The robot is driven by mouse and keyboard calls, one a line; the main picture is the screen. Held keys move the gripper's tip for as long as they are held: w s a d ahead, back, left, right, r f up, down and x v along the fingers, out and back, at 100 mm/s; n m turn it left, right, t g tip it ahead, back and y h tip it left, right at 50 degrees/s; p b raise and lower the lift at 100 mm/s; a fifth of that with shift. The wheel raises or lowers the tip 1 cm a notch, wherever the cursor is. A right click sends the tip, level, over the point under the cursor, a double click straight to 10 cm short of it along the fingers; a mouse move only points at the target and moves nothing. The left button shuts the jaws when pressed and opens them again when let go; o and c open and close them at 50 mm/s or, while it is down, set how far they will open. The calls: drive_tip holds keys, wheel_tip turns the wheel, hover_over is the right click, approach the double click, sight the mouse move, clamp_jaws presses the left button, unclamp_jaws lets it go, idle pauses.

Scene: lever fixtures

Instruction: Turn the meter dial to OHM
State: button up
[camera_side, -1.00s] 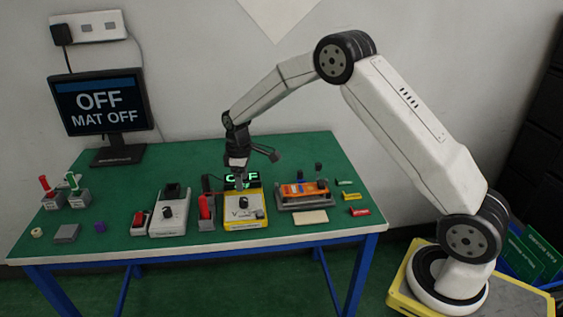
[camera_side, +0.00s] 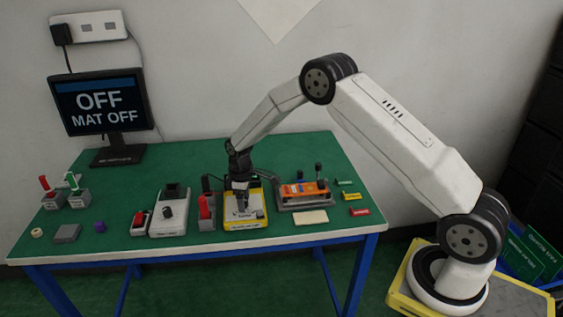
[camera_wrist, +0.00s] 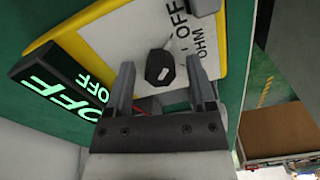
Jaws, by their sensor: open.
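The yellow-edged meter (camera_side: 246,217) stands near the front middle of the green table, and its white face also fills much of the wrist view (camera_wrist: 112,30). Its black dial (camera_wrist: 160,68) has a light pointer mark, with the printed words OFF and OHM to its right. A dark display (camera_wrist: 65,88) on the meter glows green and reads OFF. My gripper (camera_wrist: 160,82) is open, with its two fingers on either side of the dial. I cannot tell whether they touch it. In the side view my gripper (camera_side: 241,201) is down over the meter and hides the dial.
A red lever switch (camera_side: 205,212) stands close left of the meter, with a grey knob box (camera_side: 169,218) beyond. An orange device in a grey fixture (camera_side: 303,194) is to the right. A monitor (camera_side: 103,102) reads OFF, MAT OFF. The back middle of the table is clear.

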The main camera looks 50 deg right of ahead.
drive_tip(key=shift+c, duration=0.2)
clamp_jaws()
drive_tip(key=shift+m, duration=0.5)
drive_tip(key=m, duration=0.3)
drive_tip(key=shift+m, duration=2.4)
drive_tip(key=shift+s, duration=0.1)
